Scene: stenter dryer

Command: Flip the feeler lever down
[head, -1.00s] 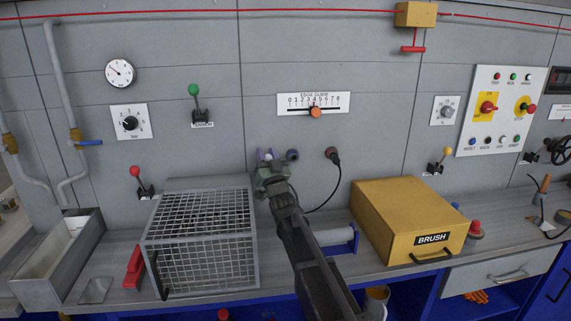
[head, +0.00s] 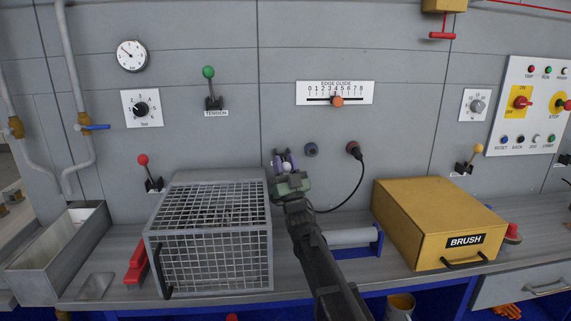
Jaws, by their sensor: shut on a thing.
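My gripper (head: 286,163) is in front of the wall panel, between the mesh cage and the yellow brush box. Its fingers are shut around a small white ball knob (head: 287,167), which looks like the end of a lever. The gripper and arm hide the rest of that lever and any label, so I cannot read whether it is the feeler lever. Other levers stand free: a green-knobbed one labelled TENSION (head: 210,88), a red-knobbed one (head: 149,172) at left and a yellow-knobbed one (head: 467,160) at right.
The mesh cage (head: 210,235) stands left of my arm, the brush box (head: 440,222) right of it. A grey roller (head: 347,237) lies on the bench beside my arm. A black plug with a cable (head: 355,150) and a dark socket (head: 311,149) are right of the gripper.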

